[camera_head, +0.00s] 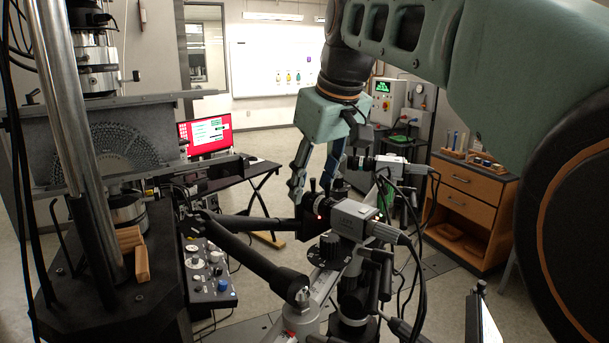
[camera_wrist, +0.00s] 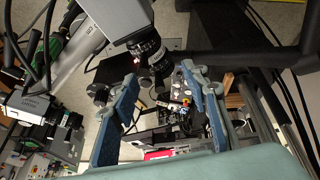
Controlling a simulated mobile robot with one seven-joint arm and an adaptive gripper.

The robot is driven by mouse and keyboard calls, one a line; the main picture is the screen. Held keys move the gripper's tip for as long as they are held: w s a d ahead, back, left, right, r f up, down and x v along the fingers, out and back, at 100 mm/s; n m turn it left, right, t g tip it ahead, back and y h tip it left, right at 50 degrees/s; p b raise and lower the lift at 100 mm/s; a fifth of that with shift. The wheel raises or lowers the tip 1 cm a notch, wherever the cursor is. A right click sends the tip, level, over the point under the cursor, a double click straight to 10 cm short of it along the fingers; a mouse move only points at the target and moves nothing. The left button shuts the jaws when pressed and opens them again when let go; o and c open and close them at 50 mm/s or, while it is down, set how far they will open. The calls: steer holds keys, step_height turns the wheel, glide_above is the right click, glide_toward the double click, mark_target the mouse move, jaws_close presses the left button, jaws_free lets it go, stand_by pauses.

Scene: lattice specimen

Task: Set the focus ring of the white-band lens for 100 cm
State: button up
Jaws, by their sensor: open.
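Two grey cameras with black lenses are in view. The near camera (camera_head: 355,218) has its lens (camera_head: 314,204) pointing left; this lens also shows at the top of the wrist view (camera_wrist: 150,50), with small pale markings. The second camera (camera_head: 393,163) stands behind, its lens (camera_head: 361,163) also pointing left; in the wrist view its lens (camera_wrist: 66,120) is at the left. My gripper (camera_head: 312,187) is open, pointing down just above the near lens. In the wrist view, that lens's front end reaches between the fingertips (camera_wrist: 160,78); I see no clear contact.
A dark testing machine (camera_head: 75,260) with steel columns stands at the left. A black bar (camera_head: 250,258) runs below the near camera. Cables hang behind both cameras. A knob panel (camera_head: 207,270), a red monitor (camera_head: 208,134) and a wooden drawer cabinet (camera_head: 468,200) stand around.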

steer(key=shift+c, duration=0.3)
steer(key=c, duration=1)
steer(key=shift+s, duration=0.1)
jaws_close()
steer(key=shift+s+f, duration=0.1)
steer(key=shift+f, duration=0.05)
